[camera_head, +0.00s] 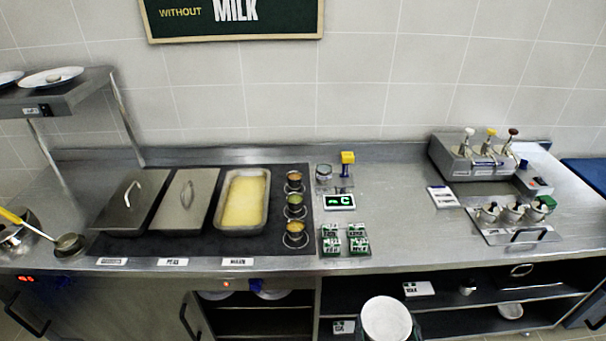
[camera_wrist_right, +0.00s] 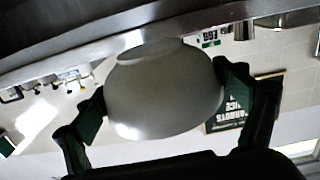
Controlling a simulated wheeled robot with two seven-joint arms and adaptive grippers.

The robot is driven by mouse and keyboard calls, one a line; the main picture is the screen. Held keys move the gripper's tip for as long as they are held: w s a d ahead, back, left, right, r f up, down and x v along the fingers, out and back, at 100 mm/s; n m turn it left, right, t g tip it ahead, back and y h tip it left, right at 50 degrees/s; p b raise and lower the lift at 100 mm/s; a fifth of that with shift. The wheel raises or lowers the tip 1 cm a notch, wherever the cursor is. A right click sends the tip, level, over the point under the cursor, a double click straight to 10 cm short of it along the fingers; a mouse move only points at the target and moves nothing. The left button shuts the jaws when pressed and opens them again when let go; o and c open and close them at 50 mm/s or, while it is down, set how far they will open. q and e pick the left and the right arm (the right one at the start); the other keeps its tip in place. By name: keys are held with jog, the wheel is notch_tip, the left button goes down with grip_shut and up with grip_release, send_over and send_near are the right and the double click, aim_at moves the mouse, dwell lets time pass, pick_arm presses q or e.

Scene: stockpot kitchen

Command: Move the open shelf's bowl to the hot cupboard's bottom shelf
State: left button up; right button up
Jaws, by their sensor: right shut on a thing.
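A white bowl (camera_wrist_right: 165,95) fills the middle of the right wrist view, between the two dark fingers of my right gripper (camera_wrist_right: 165,100), which is shut on it. In the head view the bowl (camera_head: 386,318) shows at the bottom edge, in front of the open shelves, with a bit of my right gripper (camera_head: 414,328) beside it. The open shelf (camera_head: 440,309) is under the counter at the right. My left gripper is not in view.
Another small bowl (camera_head: 510,311) and a metal cup (camera_head: 467,287) stand in the open shelves. The counter (camera_head: 390,240) holds lidded pans (camera_head: 185,205), a pan of yellow food (camera_head: 244,202), and a pump dispenser (camera_head: 487,160). A cupboard handle (camera_head: 188,318) juts out at lower left.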

aim_at(382, 327)
pick_arm(q)
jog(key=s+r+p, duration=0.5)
jog(key=p, duration=0.2)
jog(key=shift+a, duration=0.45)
pick_arm(e)
jog(key=s+r, duration=0.4)
jog(key=r, duration=0.6)
jog(key=shift+s+r, duration=0.15)
jog(key=shift+r, duration=0.1)
